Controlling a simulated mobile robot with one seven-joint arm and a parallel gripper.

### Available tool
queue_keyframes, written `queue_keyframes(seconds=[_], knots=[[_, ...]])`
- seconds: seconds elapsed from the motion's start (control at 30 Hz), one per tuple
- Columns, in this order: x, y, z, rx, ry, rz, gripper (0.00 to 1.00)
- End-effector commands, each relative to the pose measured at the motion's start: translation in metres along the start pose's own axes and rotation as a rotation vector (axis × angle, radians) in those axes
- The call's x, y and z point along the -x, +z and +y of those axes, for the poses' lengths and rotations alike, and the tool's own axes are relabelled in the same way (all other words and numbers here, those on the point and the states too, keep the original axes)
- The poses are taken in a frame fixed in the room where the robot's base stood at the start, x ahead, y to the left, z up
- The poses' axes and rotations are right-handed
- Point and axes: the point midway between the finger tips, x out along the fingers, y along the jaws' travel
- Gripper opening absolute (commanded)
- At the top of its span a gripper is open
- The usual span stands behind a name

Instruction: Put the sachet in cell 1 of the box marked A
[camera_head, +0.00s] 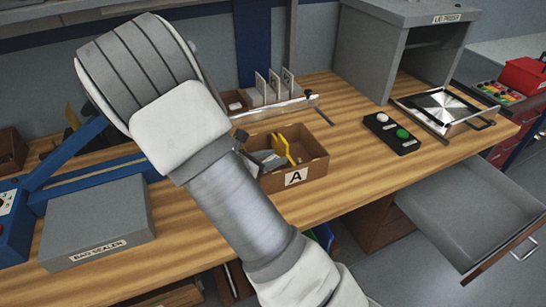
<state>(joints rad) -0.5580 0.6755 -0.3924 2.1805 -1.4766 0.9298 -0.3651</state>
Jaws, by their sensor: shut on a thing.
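The brown open-topped box marked A (319,168) stands on the wooden bench right of my arm. Its left part is hidden behind my arm. Grey pieces and upright yellow pieces (283,148) show inside it. I cannot make out the cell numbers, nor which cell is cell 1. I cannot pick out the sachet for sure. My arm crosses the picture from the bottom right to the upper left, and my gripper is hidden behind it. A small dark part shows at the arm's edge by the box, too little to identify.
A grey bag sealer (98,226) stands at left. Behind the box is a rack with upright labelled plates (274,84). A black button panel (392,133), a metal plate fixture (442,106) and a lid presser (400,45) stand at right. An open grey drawer (470,205) juts out at right.

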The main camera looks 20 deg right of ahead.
Motion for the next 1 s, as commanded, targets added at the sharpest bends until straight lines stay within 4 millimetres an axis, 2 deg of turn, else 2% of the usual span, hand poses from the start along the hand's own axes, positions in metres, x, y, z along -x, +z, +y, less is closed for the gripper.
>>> queue_keyframes(seconds=[0.17, 0.2, 0.33, 0.63, 0.8, 0.87, 1.0], knots=[[-0.003, -0.006, 0.0, 0.0, 0.0, 0.0, 0.0], [-0.002, -0.005, 0.0, 0.0, 0.0, 0.0, 0.51], [-0.002, -0.004, 0.0, 0.0, 0.0, 0.0, 0.74], [-0.002, -0.003, 0.0, 0.0, 0.0, 0.0, 0.74], [0.003, 0.009, 0.0, -0.001, 0.0, 0.0, 0.74], [0.013, 0.007, 0.001, -0.001, 0.004, 0.002, 0.74], [0.046, 0.006, 0.002, -0.001, 0.006, 0.002, 0.74]])
